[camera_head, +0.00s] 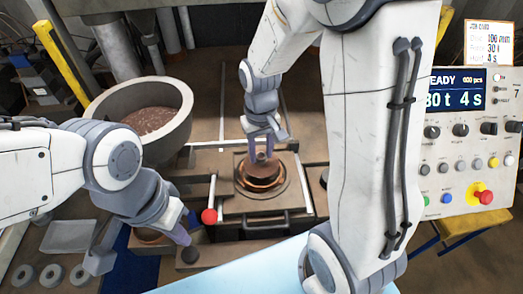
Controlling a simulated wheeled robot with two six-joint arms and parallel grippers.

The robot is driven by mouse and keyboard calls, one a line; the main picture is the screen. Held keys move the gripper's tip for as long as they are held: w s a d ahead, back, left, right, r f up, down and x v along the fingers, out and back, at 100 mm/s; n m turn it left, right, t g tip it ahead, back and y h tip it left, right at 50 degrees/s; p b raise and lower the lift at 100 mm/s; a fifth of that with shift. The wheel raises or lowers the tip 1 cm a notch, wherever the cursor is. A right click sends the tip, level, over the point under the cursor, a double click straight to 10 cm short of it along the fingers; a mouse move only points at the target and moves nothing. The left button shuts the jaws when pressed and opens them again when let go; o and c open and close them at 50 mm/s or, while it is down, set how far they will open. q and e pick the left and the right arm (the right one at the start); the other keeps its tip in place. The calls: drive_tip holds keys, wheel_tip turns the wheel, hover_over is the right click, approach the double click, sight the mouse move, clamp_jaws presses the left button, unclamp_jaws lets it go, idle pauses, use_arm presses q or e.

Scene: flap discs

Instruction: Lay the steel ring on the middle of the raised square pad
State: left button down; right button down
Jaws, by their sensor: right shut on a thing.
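My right gripper (261,157) points down over the round recess of the press block and is shut on a brown round piece (263,172). I cannot tell whether this piece touches the recess, as the fingers cover part of it. A metal rim (285,186) circles it, on a squarish raised block (233,204). My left gripper (140,249) is at the lower left with its fingers wide apart and nothing visibly between them. Several pale grey rings (50,274) lie at the bottom left. I cannot tell which thing is the steel ring.
A large grey bowl (182,125) of brown grains stands at the left, behind my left arm. A red ball-ended lever (209,216) stands beside the block. A control panel (465,145) is at the right. A grey tray (70,236) lies left of my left gripper.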

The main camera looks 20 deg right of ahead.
drive_tip(key=shift+f+b, duration=0.5)
drive_tip(key=shift+f, duration=0.2)
idle(0.6)
drive_tip(key=shift+c, duration=1.8)
unclamp_jaws()
drive_tip(key=shift+r, duration=0.1)
